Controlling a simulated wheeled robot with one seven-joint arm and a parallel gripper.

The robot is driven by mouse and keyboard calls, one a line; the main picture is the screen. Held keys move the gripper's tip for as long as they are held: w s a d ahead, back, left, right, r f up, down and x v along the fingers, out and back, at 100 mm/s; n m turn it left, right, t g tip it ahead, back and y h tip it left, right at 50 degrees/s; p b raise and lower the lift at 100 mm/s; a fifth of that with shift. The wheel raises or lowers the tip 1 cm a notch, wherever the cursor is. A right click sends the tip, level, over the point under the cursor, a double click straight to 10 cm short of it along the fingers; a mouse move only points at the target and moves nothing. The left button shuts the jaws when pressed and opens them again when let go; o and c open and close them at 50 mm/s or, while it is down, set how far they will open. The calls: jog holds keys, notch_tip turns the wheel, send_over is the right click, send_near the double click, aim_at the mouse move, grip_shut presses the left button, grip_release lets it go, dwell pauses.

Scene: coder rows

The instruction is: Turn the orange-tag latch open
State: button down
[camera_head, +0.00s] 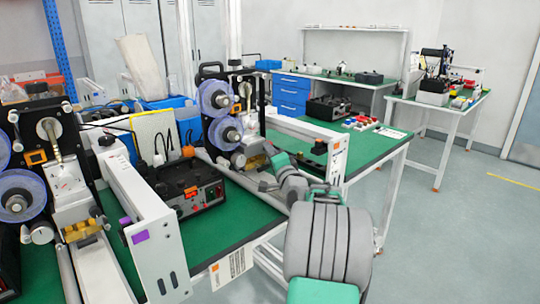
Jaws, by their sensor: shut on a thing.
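Two white coder machines stand on green-topped benches. The right one carries an orange tag (336,146) on its white end panel, and the left one carries a purple tag (140,237). The orange-tag machine has clear blue reels and a small brass-coloured latch part (256,162) below them, partly covered by my gripper. My gripper (266,158), grey and teal, reaches in from the front right and is shut at this latch. Its fingertips are small and partly hidden, so the latch's exact angle cannot be told.
A black control box (188,188) with a red switch stands left of my arm. The white arm of the left machine (150,245) fills the front left. A green bench (370,148) with small coloured parts lies behind. The floor at right is clear.

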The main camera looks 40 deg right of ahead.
jog(key=c, duration=1.3)
grip_release()
jog(key=shift+o, duration=0.2)
jog(key=v, duration=0.7)
jog(key=shift+s+a+f, duration=0.1)
jog(key=shift+s+f, duration=0.05)
jog(key=shift+s, duration=0.25)
